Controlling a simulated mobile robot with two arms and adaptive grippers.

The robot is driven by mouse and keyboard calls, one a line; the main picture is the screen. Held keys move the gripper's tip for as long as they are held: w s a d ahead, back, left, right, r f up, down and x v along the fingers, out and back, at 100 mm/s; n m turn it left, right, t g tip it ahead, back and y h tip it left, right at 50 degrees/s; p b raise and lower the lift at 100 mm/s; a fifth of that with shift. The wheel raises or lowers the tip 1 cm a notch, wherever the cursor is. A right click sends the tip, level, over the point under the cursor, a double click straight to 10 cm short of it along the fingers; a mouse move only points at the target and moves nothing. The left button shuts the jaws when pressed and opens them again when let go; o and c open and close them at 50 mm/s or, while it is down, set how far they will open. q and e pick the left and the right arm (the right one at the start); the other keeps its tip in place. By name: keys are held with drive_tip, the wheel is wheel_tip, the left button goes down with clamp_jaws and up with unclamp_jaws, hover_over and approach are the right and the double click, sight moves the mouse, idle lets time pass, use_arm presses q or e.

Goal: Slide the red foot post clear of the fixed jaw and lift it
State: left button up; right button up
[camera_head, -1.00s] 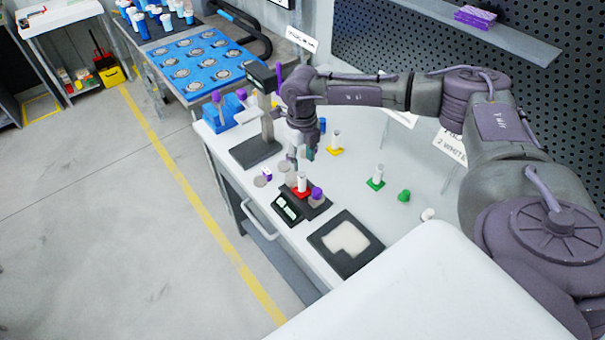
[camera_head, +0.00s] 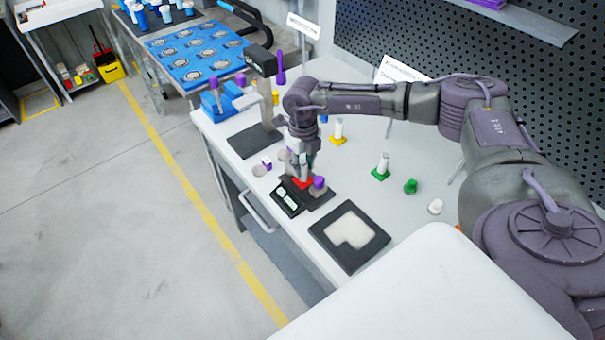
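The red foot (camera_head: 303,182) of the post sits in a small black vise-like fixture (camera_head: 322,195) near the front edge of the white bench. My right gripper (camera_head: 302,168) points down directly over the red foot, and its fingers cover most of the white post. Whether the fingers touch the post or have shut on it is too small to tell. A purple knob (camera_head: 319,182) stands at the fixture's right side. The fixed jaw cannot be made out clearly beside the red foot. My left gripper is not in view.
A black tray with a pale insert (camera_head: 328,248) lies to the right of the fixture. Yellow-foot (camera_head: 338,139) and green-foot (camera_head: 380,174) posts stand behind. A black stand (camera_head: 257,142) is at the left. Bare bench lies between the fixture and the green-foot post.

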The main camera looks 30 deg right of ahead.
sight(307, 183)
clamp_jaws()
drive_tip(key=shift+s, duration=0.25)
drive_tip(key=shift+s+d+p, duration=0.1)
drive_tip(key=shift+s+p, duration=0.35)
drive_tip(key=shift+s, duration=0.2)
drive_tip(key=shift+s, duration=0.1)
wheel_tip(307, 183, up, 7)
drive_tip(key=p, duration=0.4)
drive_tip(key=shift+p, duration=0.4)
idle(0.4)
